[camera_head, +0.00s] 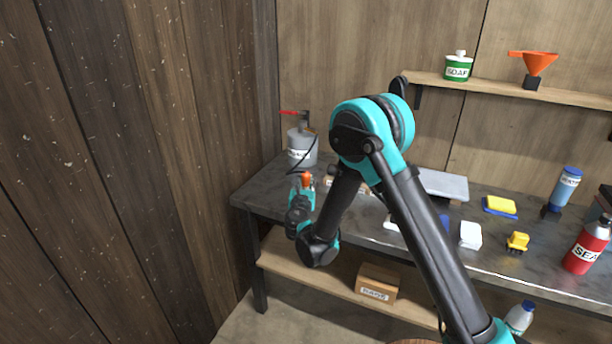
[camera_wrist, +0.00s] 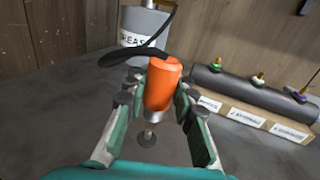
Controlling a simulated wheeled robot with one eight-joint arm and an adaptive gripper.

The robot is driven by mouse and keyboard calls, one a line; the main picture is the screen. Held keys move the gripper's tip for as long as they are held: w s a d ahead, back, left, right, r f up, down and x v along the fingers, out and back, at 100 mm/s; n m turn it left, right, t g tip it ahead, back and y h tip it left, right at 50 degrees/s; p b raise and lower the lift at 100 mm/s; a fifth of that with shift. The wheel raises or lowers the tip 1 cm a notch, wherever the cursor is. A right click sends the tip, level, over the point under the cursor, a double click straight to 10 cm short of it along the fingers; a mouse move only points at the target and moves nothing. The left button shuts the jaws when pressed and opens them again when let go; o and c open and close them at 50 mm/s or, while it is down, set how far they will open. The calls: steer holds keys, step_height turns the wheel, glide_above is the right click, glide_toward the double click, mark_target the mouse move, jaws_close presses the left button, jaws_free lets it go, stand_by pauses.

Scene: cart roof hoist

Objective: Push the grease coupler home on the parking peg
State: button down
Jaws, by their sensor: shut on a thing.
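The grease coupler is an orange cylinder (camera_wrist: 161,84) with a paler metal lower end, and a black hose runs to its top. In the head view the orange coupler (camera_head: 307,180) shows at the left end of the bench. My gripper (camera_wrist: 155,98) is shut on the coupler, one finger on each side; it also shows in the head view (camera_head: 304,187). A small metal peg with a round base (camera_wrist: 148,137) stands on the bench just below the coupler. Whether the coupler touches the peg, I cannot tell.
A grey grease canister (camera_head: 302,145) with a red handle stands behind the coupler. A dark rail with labelled coloured fittings (camera_wrist: 255,95) lies to the right in the wrist view. A red bottle (camera_head: 588,245) and a yellow sponge (camera_head: 501,204) are farther right.

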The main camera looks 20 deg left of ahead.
steer(key=shift+f, duration=0.7)
steer(key=shift+w+m+h, duration=0.1)
steer(key=shift+m+h, duration=0.3)
steer(key=shift+h, duration=0.2)
steer(key=shift+f, duration=1.35)
stand_by(0.7)
steer(key=c, duration=1.2)
jaws_free()
